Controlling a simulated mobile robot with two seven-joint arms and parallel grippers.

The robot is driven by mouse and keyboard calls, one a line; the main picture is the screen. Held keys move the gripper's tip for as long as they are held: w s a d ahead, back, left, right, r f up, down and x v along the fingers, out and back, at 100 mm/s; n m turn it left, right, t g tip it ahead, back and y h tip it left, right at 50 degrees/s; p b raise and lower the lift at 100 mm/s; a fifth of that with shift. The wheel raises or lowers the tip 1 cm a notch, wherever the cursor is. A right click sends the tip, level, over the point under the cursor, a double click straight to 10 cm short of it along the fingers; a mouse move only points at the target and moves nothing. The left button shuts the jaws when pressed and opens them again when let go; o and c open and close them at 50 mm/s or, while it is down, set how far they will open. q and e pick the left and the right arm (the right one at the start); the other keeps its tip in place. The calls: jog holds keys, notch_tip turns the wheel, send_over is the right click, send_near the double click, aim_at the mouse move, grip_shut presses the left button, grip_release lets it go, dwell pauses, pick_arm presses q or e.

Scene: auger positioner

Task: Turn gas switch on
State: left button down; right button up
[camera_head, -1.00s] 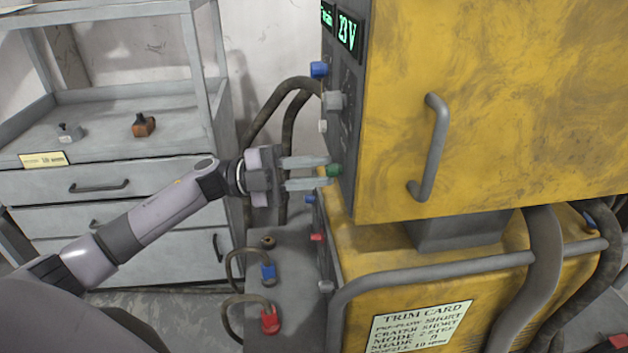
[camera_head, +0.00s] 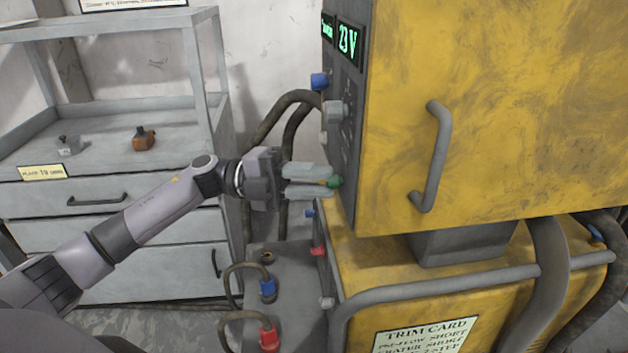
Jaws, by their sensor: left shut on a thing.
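The yellow machine (camera_head: 500,120) has a dark control panel (camera_head: 350,120) on its left side. My right gripper is not in view.
A grey handle (camera_head: 432,155) sticks out from the yellow door. A drawer cabinet (camera_head: 120,190) stands at left. Cables hang below.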

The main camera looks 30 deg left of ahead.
pick_arm(q)
jog(key=shift+r, duration=0.1)
jog(key=c, duration=1)
grip_release()
jog(key=shift+a, duration=0.1)
jog(key=v, duration=0.7)
jog(key=shift+b, duration=0.45)
